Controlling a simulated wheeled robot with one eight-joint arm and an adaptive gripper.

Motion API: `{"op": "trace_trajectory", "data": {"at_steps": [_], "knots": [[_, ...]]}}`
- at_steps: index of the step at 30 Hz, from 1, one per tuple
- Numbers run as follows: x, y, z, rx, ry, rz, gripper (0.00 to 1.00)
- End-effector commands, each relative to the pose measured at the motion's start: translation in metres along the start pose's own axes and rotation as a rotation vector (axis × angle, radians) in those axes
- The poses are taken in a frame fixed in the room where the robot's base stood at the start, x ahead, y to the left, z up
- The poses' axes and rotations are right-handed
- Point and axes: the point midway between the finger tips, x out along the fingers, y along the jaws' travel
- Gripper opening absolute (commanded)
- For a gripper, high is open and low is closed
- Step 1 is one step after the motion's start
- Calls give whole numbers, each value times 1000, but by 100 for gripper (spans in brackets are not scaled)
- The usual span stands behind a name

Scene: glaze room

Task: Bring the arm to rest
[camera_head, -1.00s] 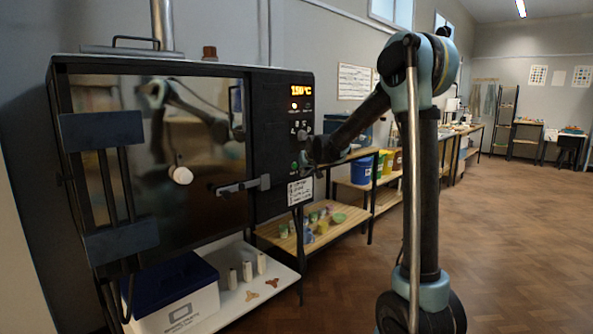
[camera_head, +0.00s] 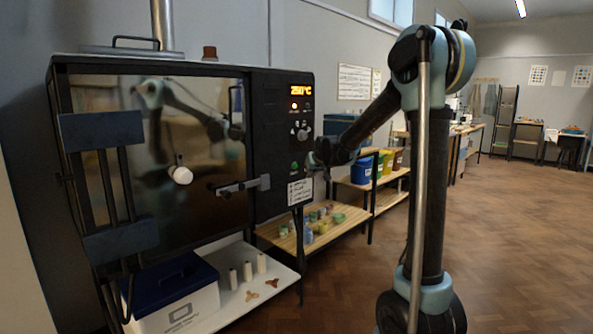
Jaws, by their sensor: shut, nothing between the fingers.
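My arm comes up from the lower right, bends at the top, and reaches down and left towards the kiln's control panel. My gripper (camera_head: 318,162) is at the arm's far end, just right of the panel. It is small and dark here, with its fingers together and nothing seen in it. The kiln (camera_head: 200,95) is a dark cabinet with its door shut and a reflective front. Its display (camera_head: 301,91) reads 250 °C in orange. A knob (camera_head: 302,134) and a green button (camera_head: 294,166) sit below. I cannot tell whether the gripper touches the panel.
A door latch (camera_head: 243,185) sticks out from the kiln front. Below is a white shelf (camera_head: 270,288) with a blue-lidded box (camera_head: 170,290) and several small props. A wooden rack (camera_head: 280,235) with pots and buckets stands behind my gripper. The wooden floor (camera_head: 520,220) at right is clear.

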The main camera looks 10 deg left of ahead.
Motion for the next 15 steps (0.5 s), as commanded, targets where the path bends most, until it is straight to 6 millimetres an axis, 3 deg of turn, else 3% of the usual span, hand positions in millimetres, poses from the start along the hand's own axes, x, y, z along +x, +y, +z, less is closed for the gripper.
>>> {"op": "trace_trajectory", "data": {"at_steps": [8,15], "knots": [[-12,7,8,6,-18,8,0],[-73,37,56,36,-116,44,0]]}}
